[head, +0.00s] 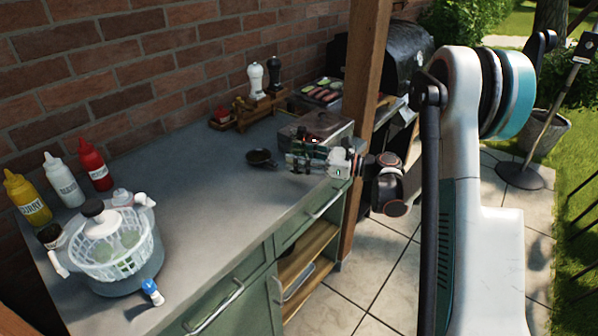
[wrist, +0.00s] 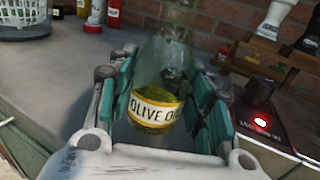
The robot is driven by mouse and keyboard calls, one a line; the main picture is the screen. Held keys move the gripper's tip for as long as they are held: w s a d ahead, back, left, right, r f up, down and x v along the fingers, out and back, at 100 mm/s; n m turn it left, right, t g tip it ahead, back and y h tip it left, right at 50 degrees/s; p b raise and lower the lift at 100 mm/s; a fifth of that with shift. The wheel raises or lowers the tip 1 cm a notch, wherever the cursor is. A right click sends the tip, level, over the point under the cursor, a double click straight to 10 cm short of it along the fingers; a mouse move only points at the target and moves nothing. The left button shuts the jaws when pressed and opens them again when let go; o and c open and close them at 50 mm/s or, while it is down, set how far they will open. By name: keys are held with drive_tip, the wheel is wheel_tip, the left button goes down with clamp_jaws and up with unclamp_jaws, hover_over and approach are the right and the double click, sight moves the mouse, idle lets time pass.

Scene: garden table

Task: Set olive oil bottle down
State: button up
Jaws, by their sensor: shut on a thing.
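The olive oil bottle (wrist: 157,108) is clear glass with a white label and yellow-green oil low inside. In the wrist view it stands between the two fingers of my gripper (wrist: 160,105), which is shut on it. In the head view my gripper (head: 318,160) is at the right end of the grey counter (head: 200,150), near its front edge. The bottle is small and partly hidden there, and I cannot tell whether its base touches the counter.
A clear-lidded box (head: 335,128) is just behind my gripper. A small dark pan (head: 261,158) lies to its left. A wooden rack with pepper mills (head: 255,78) stands by the wall. A salad spinner (head: 112,245) and sauce bottles (head: 93,165) are at the left. The counter's middle is clear.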

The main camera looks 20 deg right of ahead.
drive_tip(key=shift+f+b, duration=0.75)
drive_tip(key=shift+f, duration=1.3)
drive_tip(key=shift+f, duration=0.2)
drive_tip(key=o, duration=1.2)
drive_tip(key=shift+o, duration=0.2)
drive_tip(key=shift+r, duration=0.2)
drive_tip(key=shift+s+d, duration=0.1)
drive_tip(key=shift+d, duration=0.15)
drive_tip(key=p+v, duration=0.3)
drive_tip(key=v, duration=0.8)
drive_tip(key=shift+s+d, duration=0.2)
drive_tip(key=shift+s, duration=0.05)
